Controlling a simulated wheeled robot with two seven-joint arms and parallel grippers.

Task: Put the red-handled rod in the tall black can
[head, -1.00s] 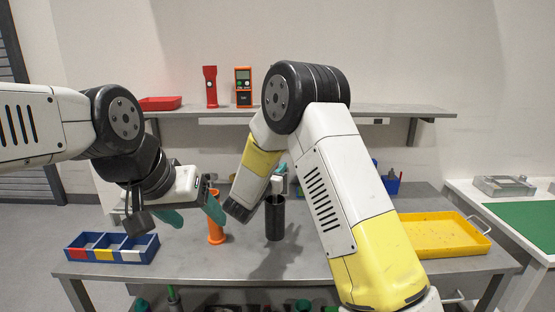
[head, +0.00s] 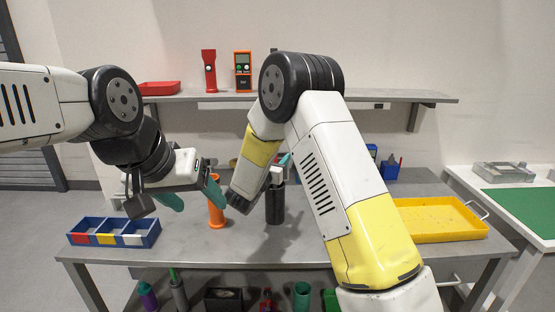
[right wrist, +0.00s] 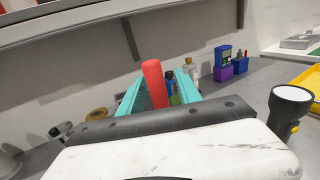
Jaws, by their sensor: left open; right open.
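The tall black can (head: 275,206) stands upright on the grey table, partly behind my right arm in the head view. My right gripper (head: 282,172) is at or just above the can's top, mostly hidden by my forearm. In the right wrist view the red handle of the rod (right wrist: 154,84) stands between the two teal fingers, which are open. The rod's lower end is hidden, so I cannot tell whether it is inside the can. My left gripper (head: 193,197) is open and empty, left of an orange holder (head: 216,208).
A blue divided tray (head: 114,232) lies at the table's left and a yellow tray (head: 438,219) at its right. A flashlight (right wrist: 290,105) stands right of my right gripper. A shelf (head: 390,97) runs behind. The front middle of the table is clear.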

